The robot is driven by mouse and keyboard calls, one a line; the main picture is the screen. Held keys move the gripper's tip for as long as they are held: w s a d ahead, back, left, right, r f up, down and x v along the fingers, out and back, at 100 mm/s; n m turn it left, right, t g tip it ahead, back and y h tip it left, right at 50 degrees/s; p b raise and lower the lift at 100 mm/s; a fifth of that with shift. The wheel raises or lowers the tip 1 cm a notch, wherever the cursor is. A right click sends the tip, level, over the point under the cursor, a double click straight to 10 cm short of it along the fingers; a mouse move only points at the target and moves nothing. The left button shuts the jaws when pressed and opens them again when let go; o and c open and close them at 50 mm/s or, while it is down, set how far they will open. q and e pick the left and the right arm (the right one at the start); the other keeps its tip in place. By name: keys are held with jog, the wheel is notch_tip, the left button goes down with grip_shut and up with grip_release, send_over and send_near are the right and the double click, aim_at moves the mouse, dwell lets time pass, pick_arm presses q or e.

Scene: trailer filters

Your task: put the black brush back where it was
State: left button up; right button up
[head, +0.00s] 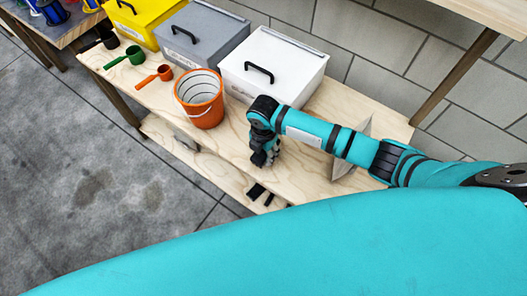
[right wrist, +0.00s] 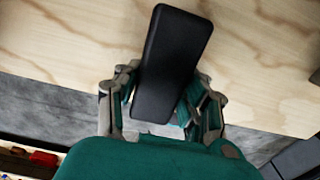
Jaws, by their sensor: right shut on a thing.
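The black brush (right wrist: 172,62) shows in the right wrist view as a long black block between the two fingers of my right gripper (right wrist: 163,112). The gripper is shut on it, and the brush reaches out beyond the fingertips over the pale wood. In the head view my right gripper (head: 262,158) points down over the front part of the wooden table, right of the orange bucket. Small black pieces (head: 257,191) show below it near the table's front edge; I cannot tell whether they belong to the brush. My left gripper is not in view.
The wooden table (head: 225,150) holds an orange bucket (head: 200,100), white box (head: 272,62), grey box (head: 200,38) and yellow box (head: 140,18). Orange (head: 153,76), green (head: 124,57) and black (head: 100,39) scoops lie left. A grey pointed object (head: 362,128) stands behind my right arm.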

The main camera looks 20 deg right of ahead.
aim_at(263, 151)
jog(key=shift+f, duration=0.55)
jog(key=o, duration=1.2)
jog(key=shift+f, duration=0.15)
jog(key=shift+o, duration=0.2)
jog(key=shift+r, duration=0.3)
notch_tip(263, 151, up, 12)
jog(key=shift+f+b, duration=0.1)
jog(key=shift+b, duration=0.2)
jog(key=shift+f, duration=0.1)
